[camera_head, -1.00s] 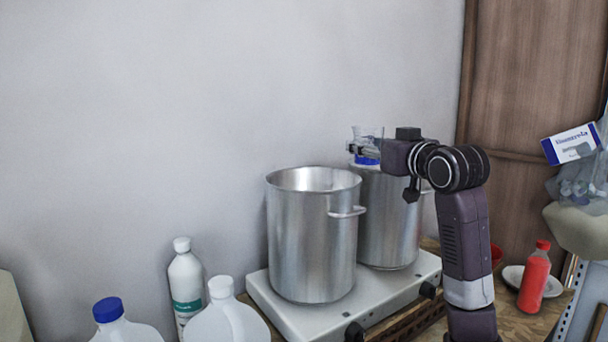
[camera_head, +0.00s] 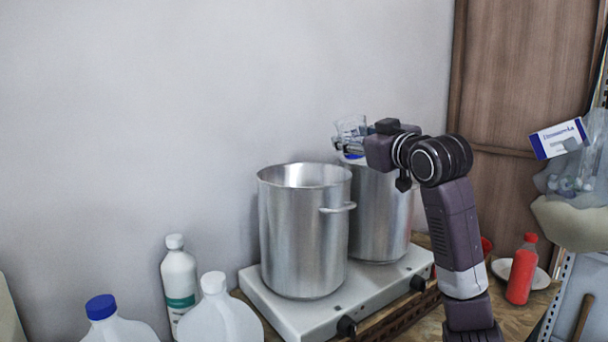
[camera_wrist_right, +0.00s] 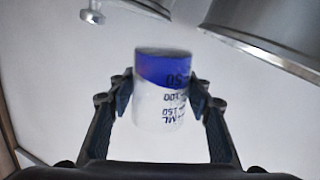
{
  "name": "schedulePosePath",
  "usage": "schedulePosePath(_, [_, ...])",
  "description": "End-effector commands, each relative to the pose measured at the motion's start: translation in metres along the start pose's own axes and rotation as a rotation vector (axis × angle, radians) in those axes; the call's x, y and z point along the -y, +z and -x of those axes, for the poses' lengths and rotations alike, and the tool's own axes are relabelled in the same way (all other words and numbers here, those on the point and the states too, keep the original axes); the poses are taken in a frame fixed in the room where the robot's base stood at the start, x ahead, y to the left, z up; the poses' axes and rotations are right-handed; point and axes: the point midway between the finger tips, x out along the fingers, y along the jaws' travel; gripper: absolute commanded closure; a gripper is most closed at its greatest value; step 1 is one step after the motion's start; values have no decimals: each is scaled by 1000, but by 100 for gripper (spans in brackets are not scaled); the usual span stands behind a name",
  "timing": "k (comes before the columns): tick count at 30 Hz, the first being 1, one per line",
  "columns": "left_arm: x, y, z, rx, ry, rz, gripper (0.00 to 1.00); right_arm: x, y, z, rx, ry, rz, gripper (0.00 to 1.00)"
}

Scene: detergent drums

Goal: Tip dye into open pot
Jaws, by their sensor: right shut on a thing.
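My left gripper is out of view.
Both pots stand on a white two-burner stove (camera_head: 270,300). White bottles (camera_head: 180,280) and jugs (camera_head: 218,320) stand at the lower left. A red bottle (camera_head: 522,270) and a white plate (camera_head: 540,277) are at the right. A wall is close behind.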

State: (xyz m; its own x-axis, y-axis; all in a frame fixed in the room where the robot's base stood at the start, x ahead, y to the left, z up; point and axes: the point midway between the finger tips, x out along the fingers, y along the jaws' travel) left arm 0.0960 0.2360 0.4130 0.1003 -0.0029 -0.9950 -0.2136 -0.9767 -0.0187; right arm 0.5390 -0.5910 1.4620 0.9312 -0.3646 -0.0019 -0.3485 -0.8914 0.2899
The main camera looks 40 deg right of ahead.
Motion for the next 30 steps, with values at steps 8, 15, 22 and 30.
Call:
schedulePosePath(8, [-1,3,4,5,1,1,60,11,-8,1,-2,2,181,80])
schedulePosePath(15, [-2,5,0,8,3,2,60,26,-5,0,0,1,336,80])
schedulePosePath(22, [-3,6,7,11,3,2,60,30,-13,1,0,3,486,80])
schedulePosePath(30, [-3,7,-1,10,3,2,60,33,-7,0,0,2,649,80])
